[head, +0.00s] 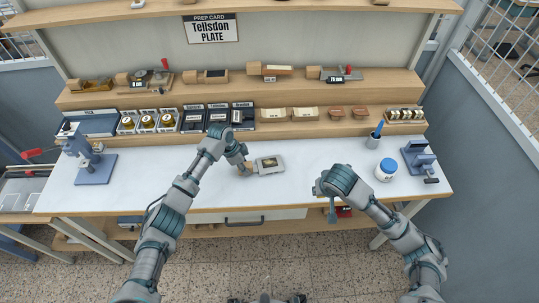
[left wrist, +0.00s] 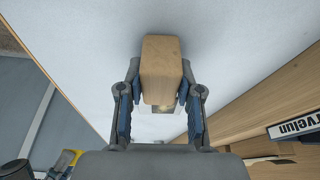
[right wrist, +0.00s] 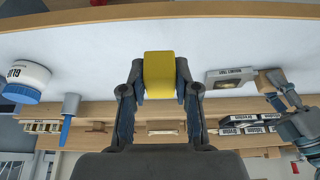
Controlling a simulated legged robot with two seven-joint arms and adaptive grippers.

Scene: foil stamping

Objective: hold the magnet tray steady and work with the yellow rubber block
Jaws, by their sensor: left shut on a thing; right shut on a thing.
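The magnet tray (head: 270,164) is a grey plate with a small inset, lying flat on the white bench top; it also shows in the right wrist view (right wrist: 229,82). My left gripper (head: 243,162) is shut on the tray's wooden handle (left wrist: 161,72), at the tray's left end in the head view. My right gripper (right wrist: 160,85) is shut on the yellow rubber block (right wrist: 160,74), which sits between the fingertips. In the head view my right gripper (head: 320,188) is near the bench's front edge, right of the tray, and the block is hidden there.
A glue jar (head: 387,169), a cup with a blue tool (head: 373,141) and a blue-grey stand (head: 417,160) are on the right. A blue press (head: 92,166) stands at the left. Boxes and wooden tools line the shelf behind. White bench top is clear left of the tray.

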